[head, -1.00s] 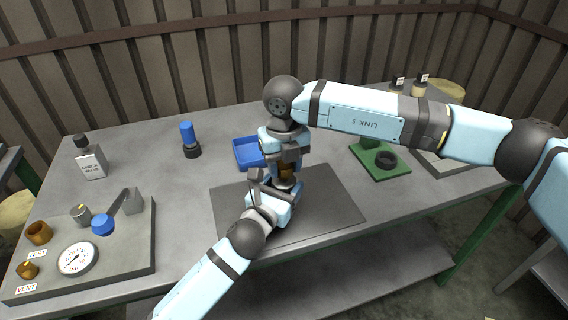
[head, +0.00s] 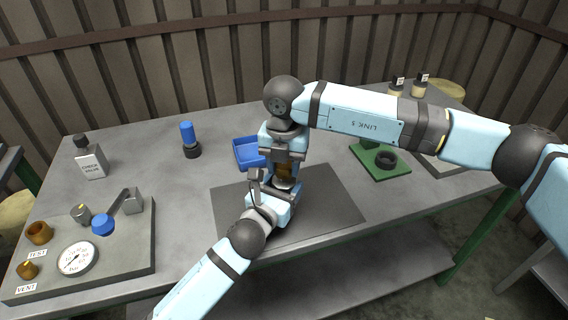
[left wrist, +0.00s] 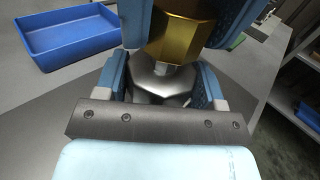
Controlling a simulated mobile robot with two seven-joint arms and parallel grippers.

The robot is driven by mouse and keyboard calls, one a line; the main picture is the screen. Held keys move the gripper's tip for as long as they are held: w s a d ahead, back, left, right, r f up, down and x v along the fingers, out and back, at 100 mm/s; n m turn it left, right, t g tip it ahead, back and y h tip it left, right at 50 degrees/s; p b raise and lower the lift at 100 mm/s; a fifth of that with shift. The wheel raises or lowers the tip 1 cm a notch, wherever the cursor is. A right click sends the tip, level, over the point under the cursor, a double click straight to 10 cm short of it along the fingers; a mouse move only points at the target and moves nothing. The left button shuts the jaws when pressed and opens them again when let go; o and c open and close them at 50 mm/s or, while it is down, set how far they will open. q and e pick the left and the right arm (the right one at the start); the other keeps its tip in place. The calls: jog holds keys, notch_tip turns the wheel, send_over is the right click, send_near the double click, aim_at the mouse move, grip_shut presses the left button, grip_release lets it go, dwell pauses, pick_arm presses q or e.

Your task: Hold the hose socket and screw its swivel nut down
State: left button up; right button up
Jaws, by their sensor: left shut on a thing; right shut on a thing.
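A brass hex nut (left wrist: 180,35) shows at the top of the left wrist view, between the blue-padded fingers of my right gripper (head: 286,160). That gripper points down from above and is shut on the nut. A silver hex piece, seemingly the hose socket (left wrist: 160,82), sits just below the nut. My left gripper (left wrist: 165,88) is shut around it from the front. In the head view the brass nut (head: 286,170) and silver piece (head: 285,183) are partly hidden by my grippers.
A blue tray (head: 237,155) lies just behind the dark mat (head: 335,205). A green fixture (head: 395,170) with a black ring is to the right. A gauge board (head: 130,255) and check valve box (head: 91,163) are left. A blue-capped part (head: 188,135) stands behind.

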dwell(0.3)
jog(key=o, duration=0.9)
notch_tip(320, 180, up, 12)
jog(key=shift+r, duration=0.1)
pick_arm(q)
jog(key=o, duration=1.3)
jog(key=shift+s, duration=0.15)
